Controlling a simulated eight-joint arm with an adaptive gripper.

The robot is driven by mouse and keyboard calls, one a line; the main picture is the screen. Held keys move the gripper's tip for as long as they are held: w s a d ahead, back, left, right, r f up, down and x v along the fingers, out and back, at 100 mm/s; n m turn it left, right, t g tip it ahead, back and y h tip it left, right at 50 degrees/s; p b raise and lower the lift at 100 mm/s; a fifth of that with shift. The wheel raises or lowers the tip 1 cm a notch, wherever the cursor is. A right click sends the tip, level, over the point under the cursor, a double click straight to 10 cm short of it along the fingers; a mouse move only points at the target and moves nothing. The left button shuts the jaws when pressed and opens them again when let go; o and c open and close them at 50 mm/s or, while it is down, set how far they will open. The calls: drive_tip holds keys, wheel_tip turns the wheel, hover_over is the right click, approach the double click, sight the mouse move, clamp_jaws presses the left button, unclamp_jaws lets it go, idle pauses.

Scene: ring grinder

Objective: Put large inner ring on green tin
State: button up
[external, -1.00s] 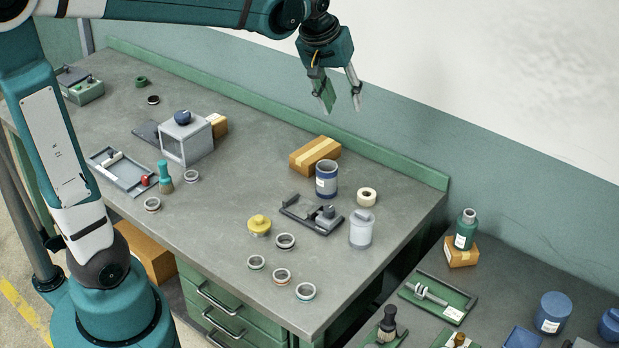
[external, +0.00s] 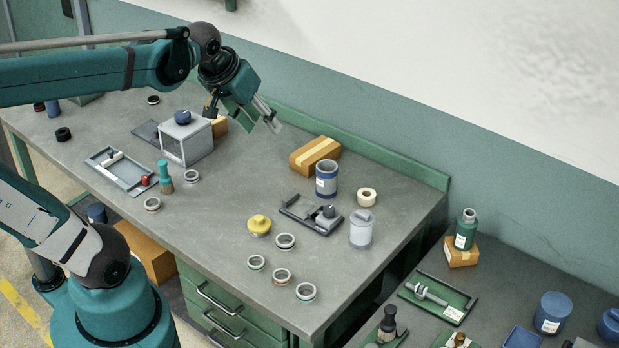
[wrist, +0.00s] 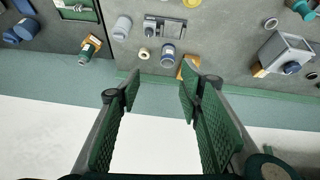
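Several metal rings lie on the grey bench. A front group holds a ring (external: 285,241), a smaller one (external: 256,262), a copper-toned one (external: 281,276) and one near the front edge (external: 305,292). Two more (external: 152,205) (external: 191,176) lie near the brush. I cannot tell which is the large inner ring. A dark green bottle-like tin (external: 465,232) stands on a small carton at the right; it also shows in the wrist view (wrist: 88,48). My gripper (external: 257,118) is open and empty, raised near the bench's back edge; its fingers are apart in the wrist view (wrist: 160,92).
A grey open box (external: 187,140) stands left of centre. A carton (external: 315,155), blue-grey can (external: 326,180), black fixture (external: 312,215), grey canister (external: 361,230), tape roll (external: 367,196) and yellow-lidded tin (external: 259,225) crowd the right end. The mid-bench is largely clear.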

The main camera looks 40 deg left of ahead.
drive_tip(key=s+a+f+m+t, duration=0.1)
drive_tip(key=s+a+f, duration=0.2)
drive_tip(key=s, duration=0.4)
drive_tip(key=shift+f, duration=0.45)
